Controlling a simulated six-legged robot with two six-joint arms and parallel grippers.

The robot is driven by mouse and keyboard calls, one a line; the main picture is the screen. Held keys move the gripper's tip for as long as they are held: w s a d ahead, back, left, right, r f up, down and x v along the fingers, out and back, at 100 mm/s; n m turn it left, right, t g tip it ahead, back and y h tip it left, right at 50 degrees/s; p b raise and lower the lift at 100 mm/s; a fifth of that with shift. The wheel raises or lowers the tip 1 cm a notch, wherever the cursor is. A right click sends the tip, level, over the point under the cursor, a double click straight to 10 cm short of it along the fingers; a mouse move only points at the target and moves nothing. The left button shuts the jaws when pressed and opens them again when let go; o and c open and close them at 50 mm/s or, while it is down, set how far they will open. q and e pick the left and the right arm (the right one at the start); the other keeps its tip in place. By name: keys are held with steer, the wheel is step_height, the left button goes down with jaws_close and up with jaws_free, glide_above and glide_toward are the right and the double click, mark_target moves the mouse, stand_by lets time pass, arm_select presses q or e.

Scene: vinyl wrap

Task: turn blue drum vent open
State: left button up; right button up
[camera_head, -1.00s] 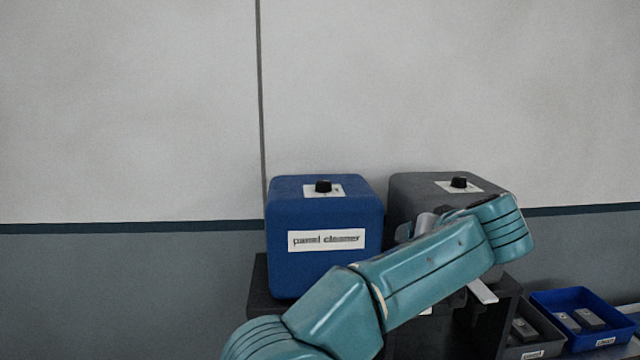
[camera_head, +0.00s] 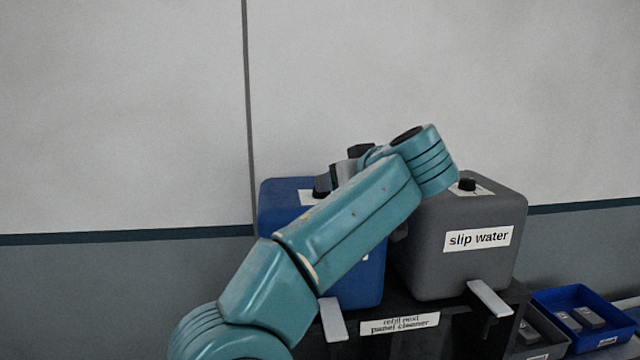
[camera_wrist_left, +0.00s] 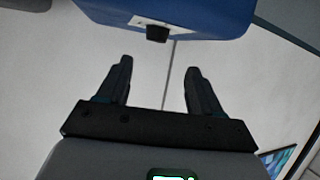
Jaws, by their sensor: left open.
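The blue drum (camera_head: 285,215) stands on a dark stand, partly hidden behind my left arm. In the left wrist view its blue body (camera_wrist_left: 215,20) shows at the top, with a white plate and the black vent knob (camera_wrist_left: 157,34). My left gripper (camera_wrist_left: 165,62) is open and empty. The knob lies just beyond the fingertips, a little left of the middle between them, and looks apart from both. In the head view the gripper is over the drum's top, mostly hidden by my arm, and I cannot clearly separate knob from fingers there. My right gripper is not in view.
A grey drum (camera_head: 465,265) labelled "slip water" with its own black knob (camera_head: 467,184) stands close on the right. Light levers (camera_head: 333,320) stick out at the front of the stand. A blue bin (camera_head: 580,312) and a dark bin are at lower right. The wall is behind.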

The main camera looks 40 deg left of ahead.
arm_select(q)
steer(key=x, duration=0.2)
steer(key=p+x, duration=0.1)
steer(key=x, duration=0.1)
steer(key=w+x, duration=0.1)
steer(key=x, duration=0.1)
steer(key=shift+d+f, duration=0.15)
steer(key=a, duration=0.1)
steer(key=a+f+p, duration=0.1)
steer(key=a, duration=0.1)
steer(key=shift+w+f, duration=0.1)
steer(key=shift+w, duration=0.1)
steer(key=shift+w+a+f, duration=0.15)
steer(key=shift+w, duration=0.05)
steer(key=shift+w+f, duration=0.1)
steer(key=shift+w, duration=0.2)
steer(key=shift+s, duration=0.3)
steer(key=c, duration=0.9)
steer(key=shift+w, duration=0.15)
steer(key=shift+c, duration=0.7)
